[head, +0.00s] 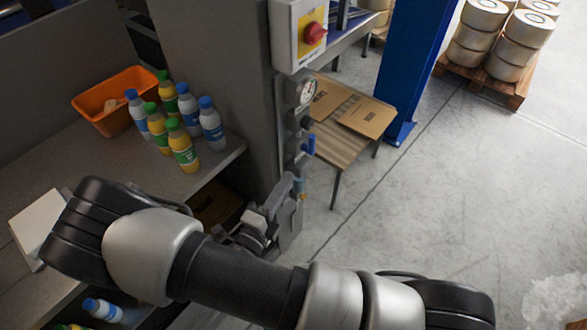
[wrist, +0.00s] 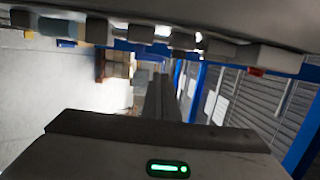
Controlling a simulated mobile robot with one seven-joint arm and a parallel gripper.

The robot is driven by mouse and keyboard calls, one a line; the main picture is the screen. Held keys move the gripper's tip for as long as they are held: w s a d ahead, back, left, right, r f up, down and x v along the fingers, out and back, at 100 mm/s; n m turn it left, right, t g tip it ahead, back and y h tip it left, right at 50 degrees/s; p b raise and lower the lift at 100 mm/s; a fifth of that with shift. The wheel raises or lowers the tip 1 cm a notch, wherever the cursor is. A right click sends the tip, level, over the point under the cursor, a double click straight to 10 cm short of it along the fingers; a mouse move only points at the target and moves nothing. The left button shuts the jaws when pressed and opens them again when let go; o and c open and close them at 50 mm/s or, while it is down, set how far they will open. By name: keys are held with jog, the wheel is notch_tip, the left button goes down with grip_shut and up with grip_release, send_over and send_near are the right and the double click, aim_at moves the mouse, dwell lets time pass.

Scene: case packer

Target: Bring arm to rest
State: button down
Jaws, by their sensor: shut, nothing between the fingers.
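My arm stretches across the lower part of the head view, bent in front of the shelf unit. My gripper (head: 288,192) shows small beyond the arm, beside the grey machine post, and its fingertips are hard to make out there. In the wrist view my gripper (wrist: 160,88) points ahead with its fingers together and nothing held. I cannot tell whether it touches the post.
Several bottles (head: 183,147) stand beside an orange bin (head: 118,98) on the grey shelf. A red rotary switch (head: 315,33) sits on the post. A table with flat cardboard (head: 366,116) and a blue column (head: 415,60) stand behind.

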jog(key=shift+v, duration=1.25)
jog(key=shift+r, duration=0.2)
jog(key=d+r+m+g+h, duration=0.5)
jog(key=d+r+m+g, duration=0.8)
jog(key=m, duration=0.7)
jog(key=s+d+r+m+y+p, duration=0.1)
jog(key=s+d+r+m+y, duration=0.1)
jog(key=r+m, duration=0.4)
jog(key=s+d+r+m+y, duration=0.3)
jog(key=r+m+y, duration=0.3)
jog(key=m, duration=0.8)
jog(key=s+d+r+m+t+y+p, duration=0.1)
jog(key=s+d+r+m+y, duration=0.2)
jog(key=r+m, duration=0.3)
jog(key=m+y, duration=0.1)
jog(key=m, duration=0.2)
jog(key=shift+s+d+r+m+p, duration=0.25)
jog(key=shift+d+r+m+p, duration=0.05)
jog(key=shift+r+m, duration=0.1)
jog(key=shift+a, duration=0.1)
